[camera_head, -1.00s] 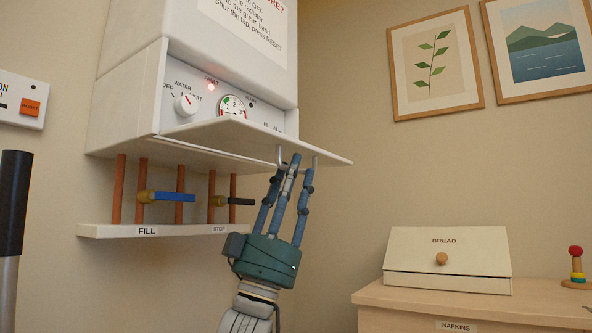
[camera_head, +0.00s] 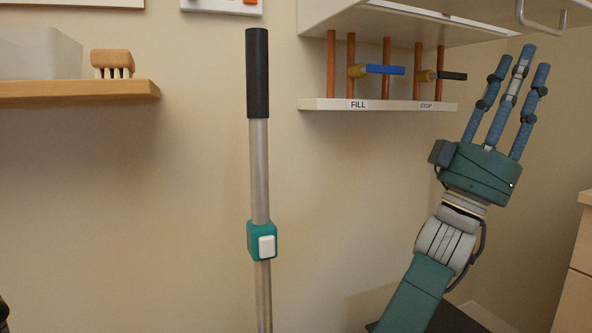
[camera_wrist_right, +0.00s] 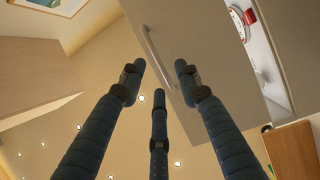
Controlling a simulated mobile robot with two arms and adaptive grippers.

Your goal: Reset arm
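My right gripper (camera_head: 523,60) is raised at the right of the head view, palm up, its three blue fingers spread and empty. Its fingertips are below and left of the metal handle (camera_head: 538,20) on the boiler flap, with a gap between them. In the right wrist view the three open fingers (camera_wrist_right: 159,78) point up towards the flap (camera_wrist_right: 205,45) and its handle (camera_wrist_right: 158,58), and nothing is between them. The flap sticks out from the white boiler (camera_head: 400,22), which is mostly cut off at the top.
Copper pipes with a blue FILL tap (camera_head: 385,69) and a black-handled STOP tap (camera_head: 452,76) stand behind a white ledge (camera_head: 385,105), left of my fingers. A pole with a black grip (camera_head: 258,75) stands mid-view. A wooden shelf (camera_head: 70,91) holds a brush (camera_head: 112,62).

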